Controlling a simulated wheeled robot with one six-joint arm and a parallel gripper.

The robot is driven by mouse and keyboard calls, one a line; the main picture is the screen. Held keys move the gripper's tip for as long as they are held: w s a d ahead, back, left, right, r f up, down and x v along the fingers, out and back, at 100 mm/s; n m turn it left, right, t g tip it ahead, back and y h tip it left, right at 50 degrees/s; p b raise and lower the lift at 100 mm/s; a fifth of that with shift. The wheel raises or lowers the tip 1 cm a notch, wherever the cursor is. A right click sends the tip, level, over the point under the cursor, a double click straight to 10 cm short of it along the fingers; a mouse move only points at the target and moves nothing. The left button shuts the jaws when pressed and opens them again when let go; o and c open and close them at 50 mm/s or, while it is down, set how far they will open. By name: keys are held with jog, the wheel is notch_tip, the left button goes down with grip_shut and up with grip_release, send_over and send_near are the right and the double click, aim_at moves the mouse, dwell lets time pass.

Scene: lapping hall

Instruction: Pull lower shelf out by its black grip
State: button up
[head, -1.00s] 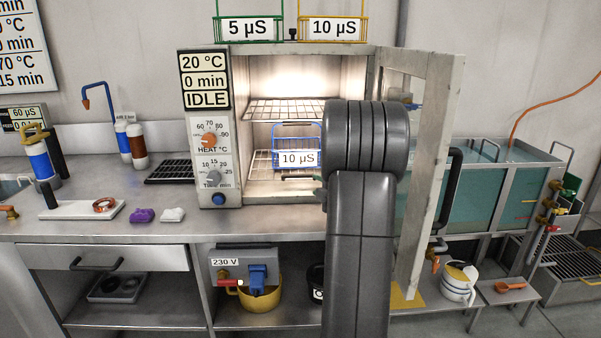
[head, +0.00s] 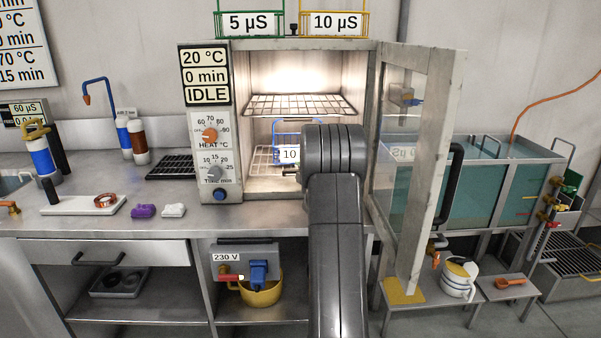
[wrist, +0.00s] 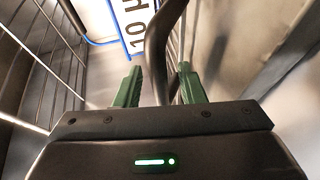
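The lower shelf (head: 259,160) is a wire rack inside the lit, open oven. A blue-framed basket (head: 277,128) labelled 10 µS stands on it, partly hidden by my arm. The black grip (wrist: 156,50) is a dark curved bar in the wrist view. My gripper (wrist: 158,84) has its two green fingers on either side of this bar. They look apart, with gaps beside the bar. In the head view my arm hides the gripper and most of the grip.
The oven door (head: 436,165) stands open just right of my arm. An upper wire shelf (head: 300,104) is above the basket. The bench (head: 90,222) runs left, with a purple piece (head: 143,211) on it. A water tank (head: 490,190) stands beyond the door.

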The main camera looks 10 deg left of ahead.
jog(key=shift+c, duration=0.5)
grip_shut()
jog(key=shift+s+d+f+b, duration=0.15)
jog(key=shift+s+b, duration=0.3)
jog(key=shift+s, duration=0.1)
jog(key=s+d+b, duration=0.3)
jog(key=s+b, duration=0.1)
jog(key=s, duration=0.7)
jog(key=s+d+b, duration=0.3)
jog(key=s+b, duration=0.2)
jog(key=s, duration=0.6)
jog(key=shift+d, duration=0.15)
